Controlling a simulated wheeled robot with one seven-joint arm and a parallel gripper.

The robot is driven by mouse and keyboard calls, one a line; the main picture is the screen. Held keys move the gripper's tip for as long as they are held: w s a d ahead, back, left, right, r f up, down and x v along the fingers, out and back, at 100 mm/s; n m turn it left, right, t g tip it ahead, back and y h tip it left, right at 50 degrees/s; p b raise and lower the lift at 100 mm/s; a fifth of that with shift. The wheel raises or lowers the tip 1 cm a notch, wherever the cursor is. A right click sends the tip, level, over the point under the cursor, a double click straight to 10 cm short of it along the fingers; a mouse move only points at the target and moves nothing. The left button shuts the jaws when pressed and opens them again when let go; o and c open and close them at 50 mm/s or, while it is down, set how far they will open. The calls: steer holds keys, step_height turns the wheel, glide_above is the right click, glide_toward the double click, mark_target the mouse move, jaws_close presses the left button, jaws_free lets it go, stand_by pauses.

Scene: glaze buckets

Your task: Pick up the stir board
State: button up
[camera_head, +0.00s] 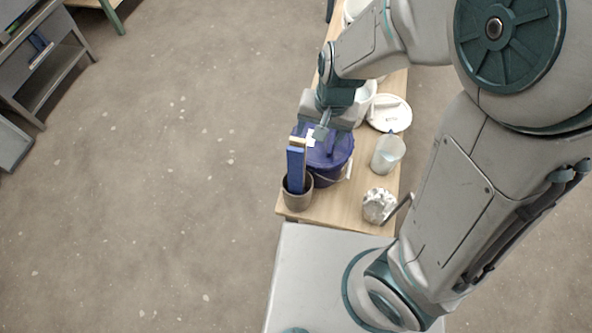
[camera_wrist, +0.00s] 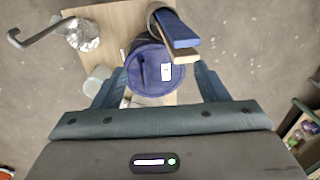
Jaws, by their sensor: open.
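A long blue board (camera_head: 296,168) stands upright in a grey-brown pot (camera_head: 297,199) at the near left corner of the table. It also shows in the wrist view (camera_wrist: 175,28), with a pale wooden strip (camera_wrist: 181,54) alongside it; I cannot tell whether the two are one piece. The pot (camera_wrist: 154,12) is partly hidden there. My gripper (camera_head: 320,133) is open and empty, over the dark blue lidded bucket (camera_head: 335,165) just behind the pot. In the wrist view, its fingers (camera_wrist: 159,72) spread to either side of the bucket, with the board beyond them.
A translucent cup (camera_head: 388,154) and a crumpled whitish lump (camera_head: 379,205) stand to the right on the narrow wooden table (camera_head: 340,207). A white lid (camera_head: 390,114) and white buckets are farther back. A grey shelf unit (camera_head: 45,65) stands far left. The floor left of the table is clear.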

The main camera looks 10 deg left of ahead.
steer(key=h+p, duration=0.1)
steer(key=p, duration=0.2)
glide_above(295, 158)
steer(key=s, duration=0.1)
steer(key=f, duration=0.2)
steer(key=shift+t+h, duration=0.3)
steer(key=shift+t, duration=0.1)
steer(key=f, duration=0.3)
steer(key=f+b, duration=0.1)
steer(key=f, duration=0.2)
steer(key=w+f+b, duration=0.1)
steer(key=f, duration=0.2)
steer(key=shift+a, duration=0.35)
steer(key=f, duration=0.4)
steer(key=shift+w+d+f+b, duration=0.1)
steer(key=shift+w+d+b, duration=0.2)
steer(key=shift+d+b, duration=0.1)
steer(key=shift+a+f, duration=0.1)
steer(key=shift+f, duration=0.3)
steer(key=c, duration=1.3)
